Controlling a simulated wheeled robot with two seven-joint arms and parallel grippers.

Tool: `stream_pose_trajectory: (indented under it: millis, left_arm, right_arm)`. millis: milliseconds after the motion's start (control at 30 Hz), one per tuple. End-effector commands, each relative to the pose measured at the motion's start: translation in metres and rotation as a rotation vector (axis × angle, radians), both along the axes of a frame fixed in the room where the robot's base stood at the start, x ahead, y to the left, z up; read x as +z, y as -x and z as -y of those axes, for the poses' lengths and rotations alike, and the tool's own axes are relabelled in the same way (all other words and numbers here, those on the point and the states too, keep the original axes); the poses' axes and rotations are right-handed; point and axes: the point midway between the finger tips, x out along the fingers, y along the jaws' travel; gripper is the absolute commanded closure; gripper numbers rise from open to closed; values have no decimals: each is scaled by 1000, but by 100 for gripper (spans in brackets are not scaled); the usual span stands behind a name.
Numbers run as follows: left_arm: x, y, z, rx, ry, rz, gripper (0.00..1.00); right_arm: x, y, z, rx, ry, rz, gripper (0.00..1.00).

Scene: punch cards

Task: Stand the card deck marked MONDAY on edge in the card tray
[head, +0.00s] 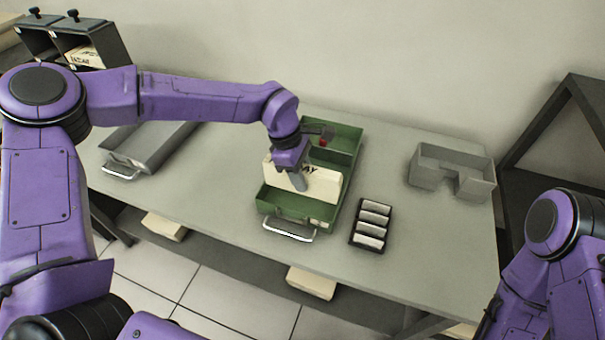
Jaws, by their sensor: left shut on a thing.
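The card deck (325,184) is a cream block with dark lettering ending in "AY"; the gripper covers the rest of the word. It is upright on edge in the green card tray (346,209), across its middle. The tray has a metal handle at its front. My left gripper (299,182) is over the tray, pointing down, shut on the deck's upper edge. Whether the deck touches the tray floor is hidden. My right arm shows at the lower right, but its gripper is out of view.
A grey tray (172,148) with a handle lies at the left of the table. A black rack of pale blocks (371,224) is right of the green tray. A grey open box (452,172) stands further right. A dark cabinet (105,46) holds another deck at upper left.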

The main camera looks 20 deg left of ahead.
Motion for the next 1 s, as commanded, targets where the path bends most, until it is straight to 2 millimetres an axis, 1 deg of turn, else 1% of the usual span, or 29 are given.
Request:
stream_pose_trajectory:
  millis: [167,533,667,900,933,1000]
  left_arm:
    - [-9,0,0,0,1,0,100]
    - [-41,0,0,-1,1,0,100]
    - [-45,0,0,-1,1,1,100]
    - [-45,0,0,0,1,2,100]
    - [-45,0,0,0,1,2,54]
    - [-45,0,0,-1,1,1,34]
  right_arm:
    - [-5,0,0,0,0,0,57]
    - [-21,0,0,0,0,0,57]
    - [-23,0,0,0,0,0,57]
    - [-22,0,0,0,0,0,57]
    - [-22,0,0,0,0,0,57]
    - [-22,0,0,0,0,0,57]
